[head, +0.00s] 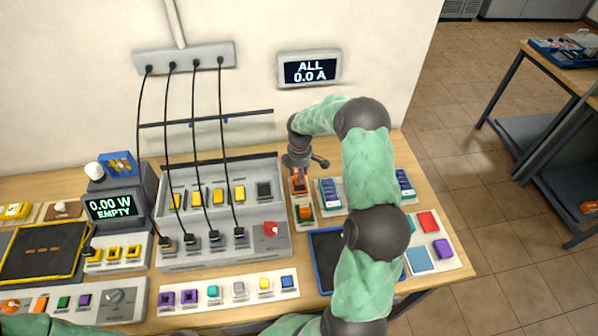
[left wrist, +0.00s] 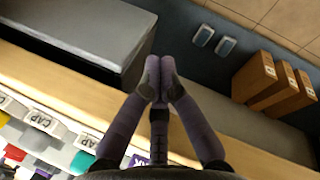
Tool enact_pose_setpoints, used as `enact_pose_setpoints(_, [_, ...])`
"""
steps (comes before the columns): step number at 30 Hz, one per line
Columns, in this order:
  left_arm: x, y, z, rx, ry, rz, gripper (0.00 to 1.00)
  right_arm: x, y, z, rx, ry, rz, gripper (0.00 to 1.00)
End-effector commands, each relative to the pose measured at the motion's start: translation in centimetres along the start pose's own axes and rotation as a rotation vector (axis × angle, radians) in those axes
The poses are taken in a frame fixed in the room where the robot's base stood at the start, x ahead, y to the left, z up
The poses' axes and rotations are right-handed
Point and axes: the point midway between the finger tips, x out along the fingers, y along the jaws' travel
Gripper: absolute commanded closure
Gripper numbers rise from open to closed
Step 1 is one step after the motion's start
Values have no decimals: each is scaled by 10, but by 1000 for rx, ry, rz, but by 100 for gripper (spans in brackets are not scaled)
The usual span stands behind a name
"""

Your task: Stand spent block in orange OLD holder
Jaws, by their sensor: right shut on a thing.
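My right gripper (head: 299,172) points down at the back of the bench, right of the grey charging rack. It is shut on an orange and dark block (head: 298,187), mostly hidden by the fingers. The block is at the back of a narrow pale holder (head: 304,223) with orange and green parts. I cannot tell whether the block is seated or just above it, nor read any OLD label. My left gripper (left wrist: 158,75) shows in the left wrist view with its fingertips together and nothing visible between them.
The grey rack (head: 262,248) with black cables and yellow blocks stands left of the holder. A blue-edged tray (head: 318,262) lies in front. A holder with blue blocks (head: 330,194) stands close on the right. My right arm hides part of the bench.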

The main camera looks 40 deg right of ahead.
Motion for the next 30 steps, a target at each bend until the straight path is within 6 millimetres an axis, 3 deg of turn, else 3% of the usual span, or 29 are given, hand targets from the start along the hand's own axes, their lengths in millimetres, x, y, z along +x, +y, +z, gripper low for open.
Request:
enact_pose_setpoints(3, [10,-3,0,0,0,0,100,15,0,0,0,0,-1,94])
enact_pose_setpoints(10, [18,-6,-1,0,0,0,100,31,0,0,0,0,1,94])
enact_pose_setpoints(30, [18,-6,-1,0,1,0,100,32,0,1,0,0,1,94])
